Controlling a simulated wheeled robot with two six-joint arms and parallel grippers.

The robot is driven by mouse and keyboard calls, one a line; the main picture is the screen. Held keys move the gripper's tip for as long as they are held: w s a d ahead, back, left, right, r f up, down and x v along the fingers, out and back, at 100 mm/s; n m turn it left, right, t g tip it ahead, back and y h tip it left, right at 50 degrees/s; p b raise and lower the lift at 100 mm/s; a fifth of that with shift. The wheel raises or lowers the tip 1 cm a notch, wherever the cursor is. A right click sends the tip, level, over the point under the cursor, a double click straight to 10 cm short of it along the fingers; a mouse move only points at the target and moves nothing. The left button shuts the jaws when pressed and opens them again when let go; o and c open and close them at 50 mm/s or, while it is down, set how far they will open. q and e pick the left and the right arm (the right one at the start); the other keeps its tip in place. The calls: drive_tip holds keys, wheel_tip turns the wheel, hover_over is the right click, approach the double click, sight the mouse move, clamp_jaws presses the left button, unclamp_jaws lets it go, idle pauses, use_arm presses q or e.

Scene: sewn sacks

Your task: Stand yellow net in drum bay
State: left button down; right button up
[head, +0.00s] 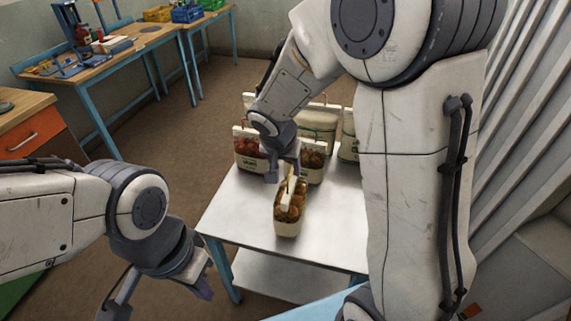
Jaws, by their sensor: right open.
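A small sack with a cream lower part and orange-brown round contents under netting (289,213) stands upright near the middle of the white table (240,215). It may be the yellow net; its colour does not settle that. A pale upright strip rises from its top. My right gripper (284,170) is over the far end of this sack, close to the strip; its jaws are open and partly hidden by my own arm. My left gripper (155,294) is open and empty, low at the left, off the table. I cannot make out a drum bay.
Red-filled sacks (249,150) (314,160) and pale greenish sacks (318,121) (349,146) stand behind on the table. My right arm hides the table's right side. The table's front left is clear. Workbenches (120,52) and an orange-drawer cabinet (35,139) stand farther left.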

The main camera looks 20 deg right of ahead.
drive_tip(key=s+a+r+n+g+y, duration=0.1)
drive_tip(key=s+a+n, duration=0.3)
drive_tip(key=s, duration=0.4)
drive_tip(key=s+a+r+n+g+y, duration=0.1)
drive_tip(key=s+a+n, duration=0.3)
drive_tip(key=s, duration=0.5)
drive_tip(key=s+a+r+n+g+y, duration=0.1)
drive_tip(key=s+a+r+n, duration=0.1)
drive_tip(key=s+a+n, duration=0.2)
drive_tip(key=s+n, duration=0.2)
drive_tip(key=s, duration=0.2)
drive_tip(key=shift+s+a+g+y, duration=0.15)
drive_tip(key=shift+a+g+y, duration=0.15)
drive_tip(key=shift+r, duration=0.1)
drive_tip(key=shift+c, duration=0.4)
drive_tip(key=shift+a, duration=0.1)
